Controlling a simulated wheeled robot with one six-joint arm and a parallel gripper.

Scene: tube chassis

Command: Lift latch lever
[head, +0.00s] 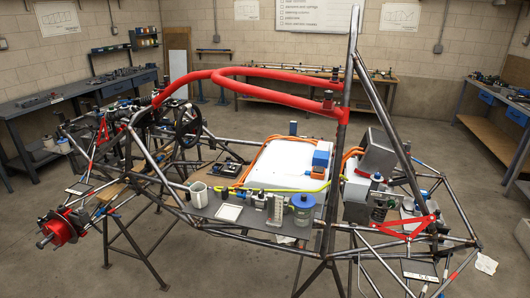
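I cannot single out a latch lever in the head view; it is too small to tell or hidden. Several small fittings crowd the dark side shelf (205,208) of the tube chassis (343,150), among them a pale upright block (275,210). None clearly reads as a latch. An orange-and-blue unit (321,157) sits on the white battery-like box (285,165) inside the frame. My gripper is not in view, so its state and its place relative to the lever do not show.
Red padded tubes (270,84) cross above. Stands hold the chassis off the floor. Workbenches (70,105) line the walls; the floor around is mostly clear.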

